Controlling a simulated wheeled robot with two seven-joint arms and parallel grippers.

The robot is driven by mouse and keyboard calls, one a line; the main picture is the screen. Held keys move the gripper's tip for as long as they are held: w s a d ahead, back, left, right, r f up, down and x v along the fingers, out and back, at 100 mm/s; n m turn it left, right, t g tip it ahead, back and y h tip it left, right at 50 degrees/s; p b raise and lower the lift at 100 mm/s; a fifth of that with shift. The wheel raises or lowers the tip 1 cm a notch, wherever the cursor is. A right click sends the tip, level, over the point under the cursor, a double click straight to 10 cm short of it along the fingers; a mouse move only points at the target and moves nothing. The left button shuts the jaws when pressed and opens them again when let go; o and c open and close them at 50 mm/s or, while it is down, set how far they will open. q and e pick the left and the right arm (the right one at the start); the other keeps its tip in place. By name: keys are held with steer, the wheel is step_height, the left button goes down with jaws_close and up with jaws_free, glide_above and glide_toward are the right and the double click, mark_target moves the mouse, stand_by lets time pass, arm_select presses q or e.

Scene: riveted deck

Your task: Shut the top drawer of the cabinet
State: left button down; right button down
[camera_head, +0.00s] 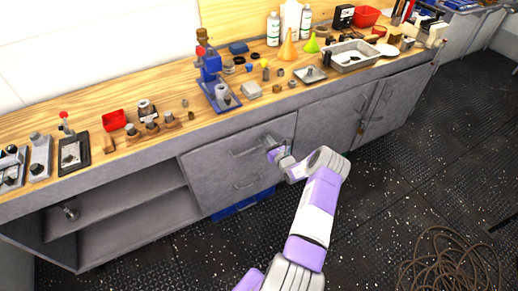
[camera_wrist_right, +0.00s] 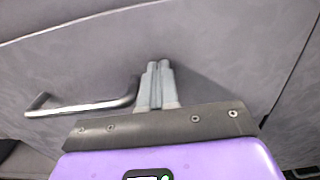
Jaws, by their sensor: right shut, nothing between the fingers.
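The grey cabinet (camera_head: 225,198) stands under the wooden worktop. Its top drawer (camera_head: 215,160) has a grey bar handle (camera_head: 246,151). In the head view the drawer front looks about flush with the cabinet, though a small gap is hard to rule out. My right gripper (camera_head: 270,143) is at the drawer front, just right of the handle. In the right wrist view my gripper (camera_wrist_right: 157,68) is shut and empty, its fingertips at or very near the grey front (camera_wrist_right: 210,45). The handle (camera_wrist_right: 80,108) lies left of the fingers, not between them. My left gripper is out of view.
A second handle (camera_head: 246,184) sits lower on the cabinet. Open shelves (camera_head: 130,215) are at left, and closed doors (camera_head: 335,120) at right. The worktop (camera_head: 165,88) carries many tools and small parts. A coil of rope (camera_head: 450,265) lies on the dark floor.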

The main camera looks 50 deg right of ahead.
steer(key=shift+w+d+r, duration=0.2)
steer(key=shift+w, duration=0.3)
steer(key=shift+w+r, duration=0.1)
steer(key=shift+r, duration=0.05)
steer(key=p+v, duration=0.5)
steer(key=v, duration=0.9)
steer(key=shift+s+f, duration=0.35)
steer(key=shift+f, duration=0.1)
